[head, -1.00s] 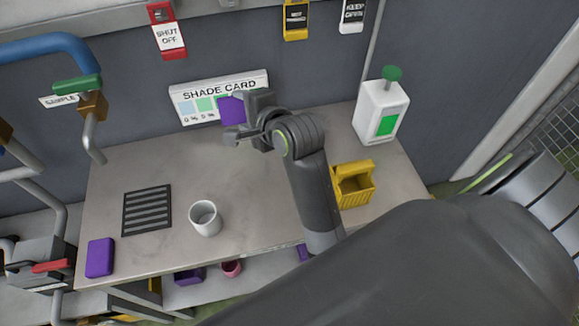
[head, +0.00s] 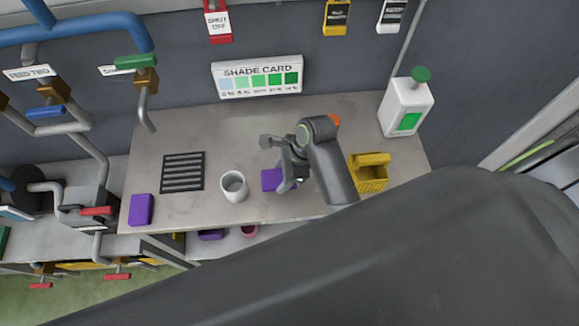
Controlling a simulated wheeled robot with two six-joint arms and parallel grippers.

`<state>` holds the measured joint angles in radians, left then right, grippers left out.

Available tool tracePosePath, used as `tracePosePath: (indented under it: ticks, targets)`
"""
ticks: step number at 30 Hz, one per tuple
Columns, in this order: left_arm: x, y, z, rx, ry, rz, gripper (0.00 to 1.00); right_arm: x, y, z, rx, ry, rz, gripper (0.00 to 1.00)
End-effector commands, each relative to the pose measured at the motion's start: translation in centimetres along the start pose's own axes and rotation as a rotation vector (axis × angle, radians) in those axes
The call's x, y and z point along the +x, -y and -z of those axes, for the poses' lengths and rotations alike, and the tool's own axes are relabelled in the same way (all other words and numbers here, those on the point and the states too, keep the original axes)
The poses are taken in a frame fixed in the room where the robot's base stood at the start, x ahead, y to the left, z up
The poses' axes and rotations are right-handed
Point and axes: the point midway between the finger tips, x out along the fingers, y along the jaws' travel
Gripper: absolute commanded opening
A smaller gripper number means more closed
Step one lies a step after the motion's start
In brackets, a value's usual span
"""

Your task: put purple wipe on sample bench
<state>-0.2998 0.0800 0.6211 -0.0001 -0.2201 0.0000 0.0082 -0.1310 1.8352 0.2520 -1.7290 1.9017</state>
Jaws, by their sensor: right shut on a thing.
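My right gripper (head: 283,178) is shut on a purple wipe (head: 270,180). It holds the wipe low over the front middle of the grey sample bench (head: 205,130), just right of the white cup. I cannot tell whether the wipe touches the bench top. The gripper and wrist hide part of the wipe. A second purple block (head: 141,209), like the wipe, lies at the bench's front left corner. My left gripper is not in view.
A white cup (head: 234,188) and a dark slotted grate (head: 182,172) are on the bench. A yellow caddy (head: 369,173) and a white bottle with a green cap (head: 406,109) stand at the right. A shade card (head: 258,78) stands at the back. The back middle is clear.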

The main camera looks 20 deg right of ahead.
Motion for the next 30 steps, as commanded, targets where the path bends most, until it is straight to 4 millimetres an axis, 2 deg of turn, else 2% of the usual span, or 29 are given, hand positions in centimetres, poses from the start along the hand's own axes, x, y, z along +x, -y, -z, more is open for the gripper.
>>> tracePosePath:
  ticks: [15, 26, 27, 30]
  targets:
    - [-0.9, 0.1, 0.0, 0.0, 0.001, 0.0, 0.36, 4.9, 0.0, 2.1, -0.001, 0.0, 0.001, 0.37]
    - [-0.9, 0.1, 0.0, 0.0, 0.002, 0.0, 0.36, 5.3, 0.0, 2.2, -0.001, 0.0, 0.003, 0.37]
    - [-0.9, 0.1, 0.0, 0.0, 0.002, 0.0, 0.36, 5.3, 0.1, 2.2, -0.001, 0.0, 0.003, 0.58]
    - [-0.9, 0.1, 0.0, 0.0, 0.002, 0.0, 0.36, 5.3, 0.1, 2.2, -0.001, 0.0, 0.003, 0.71]
